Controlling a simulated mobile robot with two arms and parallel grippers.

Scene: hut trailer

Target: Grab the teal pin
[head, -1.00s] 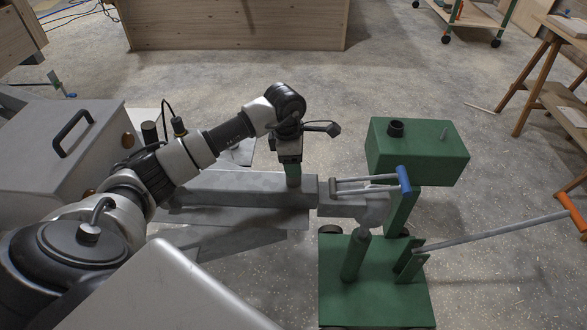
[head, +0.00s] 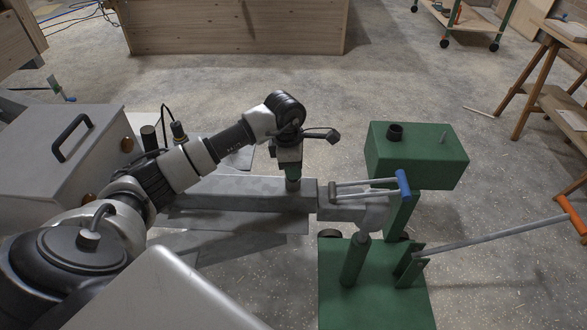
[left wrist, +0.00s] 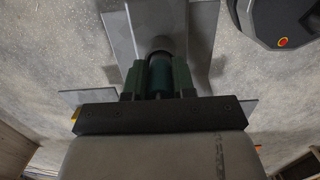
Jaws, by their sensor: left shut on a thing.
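The teal pin (left wrist: 160,72) shows in the left wrist view as a dark teal cylinder between two dark green fingers. My left gripper (left wrist: 159,80) is shut on it. In the head view my left gripper (head: 292,172) points down over the grey beam of the trailer tongue (head: 235,194). A short grey cylindrical piece shows just under the fingertips there, at the beam's top. I cannot tell whether the pin is still seated in the beam. The fingers hide most of the pin. My right gripper is not in view.
Right of the gripper are the hitch coupling with a blue-ended handle (head: 403,184) and a green box on a post (head: 420,158). A green wheeled base (head: 375,300) carries a long bar with an orange grip (head: 572,215). A grey lidded box (head: 60,160) stands left. Open floor lies behind.

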